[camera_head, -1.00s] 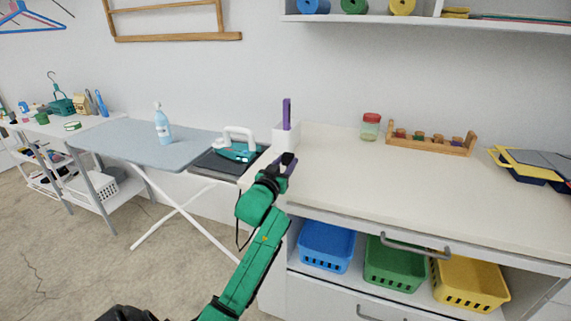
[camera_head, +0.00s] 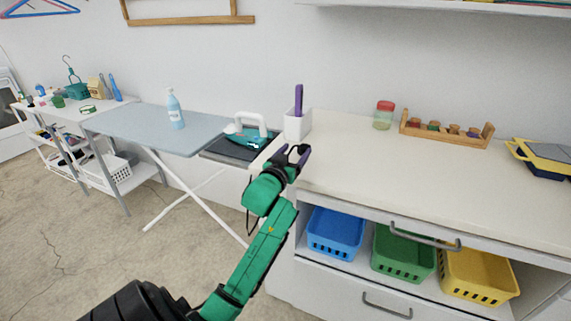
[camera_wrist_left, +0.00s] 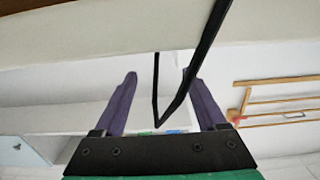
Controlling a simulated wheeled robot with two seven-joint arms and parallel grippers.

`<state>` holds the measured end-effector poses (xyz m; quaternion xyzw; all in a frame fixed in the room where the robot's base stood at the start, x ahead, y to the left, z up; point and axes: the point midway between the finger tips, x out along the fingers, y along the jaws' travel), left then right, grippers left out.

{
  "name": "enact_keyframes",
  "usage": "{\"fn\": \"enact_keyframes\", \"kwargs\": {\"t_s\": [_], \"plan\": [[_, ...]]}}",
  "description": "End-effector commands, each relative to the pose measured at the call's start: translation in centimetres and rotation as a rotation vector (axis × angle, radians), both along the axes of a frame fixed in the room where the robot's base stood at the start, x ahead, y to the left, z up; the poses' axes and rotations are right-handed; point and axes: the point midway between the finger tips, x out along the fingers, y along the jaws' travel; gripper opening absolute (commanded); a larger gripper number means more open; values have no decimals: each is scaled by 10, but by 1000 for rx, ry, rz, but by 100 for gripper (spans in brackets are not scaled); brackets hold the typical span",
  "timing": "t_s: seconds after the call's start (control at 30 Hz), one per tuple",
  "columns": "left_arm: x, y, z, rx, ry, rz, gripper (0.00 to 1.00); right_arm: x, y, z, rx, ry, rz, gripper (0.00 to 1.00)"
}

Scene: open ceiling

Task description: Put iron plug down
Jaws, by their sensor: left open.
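My left gripper (camera_head: 294,153) is open at the left front edge of the white counter (camera_head: 345,165), just in front of the white holder. In the left wrist view its two purple fingers (camera_wrist_left: 162,80) are spread apart. A thin black cord (camera_wrist_left: 202,52) bends in a V in front of and between them; I cannot tell whether it touches them. A thin dark loop of cord (camera_head: 248,221) also hangs beside my left wrist. I cannot make out the plug itself. The teal and white iron (camera_head: 250,138) rests on a dark pad (camera_head: 234,152) at the ironing board's right end.
The white holder (camera_head: 297,125) with a purple item stands behind the gripper. A red-lidded jar (camera_head: 383,116) and wooden rack (camera_head: 446,130) stand at the counter's back. The ironing board (camera_head: 150,130) is left. Blue, green and yellow baskets sit below. The middle of the counter is clear.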

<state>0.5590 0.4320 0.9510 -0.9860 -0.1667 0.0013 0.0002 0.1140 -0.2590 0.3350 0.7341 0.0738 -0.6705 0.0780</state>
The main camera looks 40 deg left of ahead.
Motion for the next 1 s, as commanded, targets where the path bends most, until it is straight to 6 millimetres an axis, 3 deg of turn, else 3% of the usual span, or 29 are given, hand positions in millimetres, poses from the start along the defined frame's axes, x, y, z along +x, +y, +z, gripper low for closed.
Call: {"fn": "enact_keyframes", "kwargs": {"t_s": [0.2,0.4,1.0], "plan": [[-60,-21,-4,-2,3,0,74,0,0,-7,0,0,0,69],[-93,-32,-1,-1,1,1,74,0,0,-10,0,0,0,69],[-97,-34,-1,-1,3,0,74,0,0,-9,0,0,0,69]]}}
